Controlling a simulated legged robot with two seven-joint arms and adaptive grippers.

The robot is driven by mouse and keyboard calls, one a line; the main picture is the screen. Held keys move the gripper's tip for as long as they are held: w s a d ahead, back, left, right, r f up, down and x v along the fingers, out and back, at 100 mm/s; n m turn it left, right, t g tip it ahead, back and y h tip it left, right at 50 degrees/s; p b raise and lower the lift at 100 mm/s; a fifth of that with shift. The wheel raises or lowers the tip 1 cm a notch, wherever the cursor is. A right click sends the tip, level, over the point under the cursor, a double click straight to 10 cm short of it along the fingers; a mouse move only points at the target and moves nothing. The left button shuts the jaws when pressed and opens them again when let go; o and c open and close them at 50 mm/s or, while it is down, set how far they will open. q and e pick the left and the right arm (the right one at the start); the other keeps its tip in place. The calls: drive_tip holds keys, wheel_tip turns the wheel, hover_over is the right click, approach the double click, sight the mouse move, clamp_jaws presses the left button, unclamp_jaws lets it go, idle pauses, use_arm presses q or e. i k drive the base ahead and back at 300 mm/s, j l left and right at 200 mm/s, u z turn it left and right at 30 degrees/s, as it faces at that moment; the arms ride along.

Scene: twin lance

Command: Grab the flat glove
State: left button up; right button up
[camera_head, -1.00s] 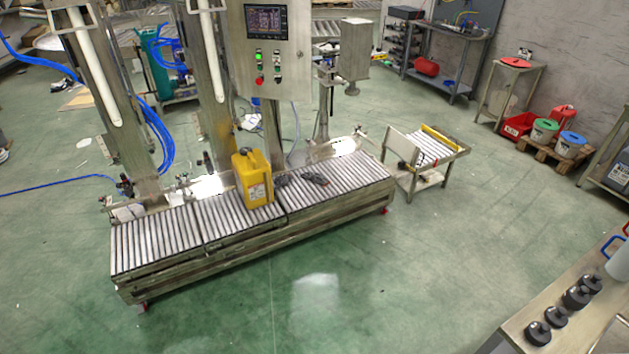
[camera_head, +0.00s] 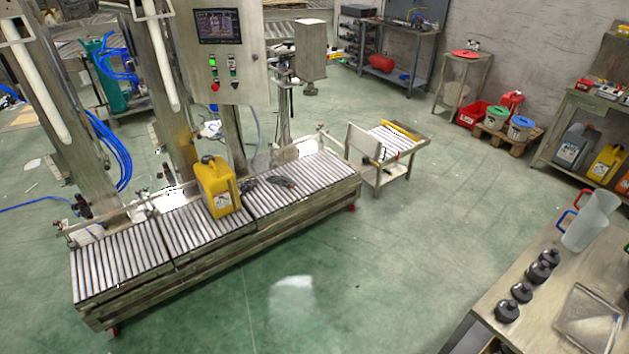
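A dark, flat item that looks like the glove (camera_head: 282,182) lies on the roller conveyor (camera_head: 310,178), right of the yellow jerrycan (camera_head: 218,187). A second small dark item (camera_head: 249,184) lies between it and the jerrycan, close to the jerrycan's side. Both are too small to make out in detail. Neither of my grippers shows in the head view.
A steel table (camera_head: 505,285) with black caps and clear jugs stands at the lower right. A small steel cart (camera_head: 392,150) stands beyond the conveyor's right end. A control panel (camera_head: 218,60) rises behind the conveyor. The green floor (camera_head: 390,250) between conveyor and table is clear.

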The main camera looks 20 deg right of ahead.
sight(282, 180)
drive_tip(key=i+l+z, duration=0.2)
drive_tip(key=i+z, duration=0.8)
drive_tip(key=i+l, duration=0.05)
